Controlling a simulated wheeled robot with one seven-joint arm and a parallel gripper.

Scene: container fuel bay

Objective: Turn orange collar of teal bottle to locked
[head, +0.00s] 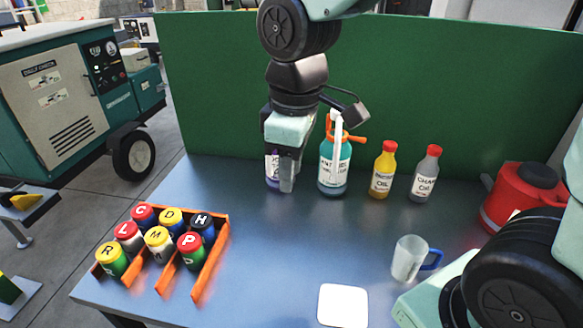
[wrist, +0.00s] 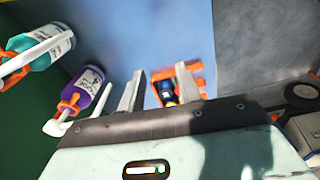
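The teal bottle (head: 333,172) stands upright on the table, right of my gripper (head: 288,180) in the head view. Its orange collar (head: 357,139) and white spout show at the top. In the wrist view the teal bottle (wrist: 50,45) lies at the upper left, with its orange collar (wrist: 12,72) near the left edge. My gripper (wrist: 160,74) is open and empty, its fingers apart and clear of the teal bottle. A purple bottle (head: 271,168) is partly hidden behind my gripper; it shows in the wrist view (wrist: 88,88) with an orange collar (wrist: 68,105). I cannot tell the collar's lock setting.
A yellow bottle (head: 383,175) and a grey bottle (head: 424,180) stand to the right. A red can (head: 520,195) is at the far right. A clear mug (head: 408,259), a white square (head: 343,305) and an orange rack (head: 207,275) of lettered jars are nearer. The middle is clear.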

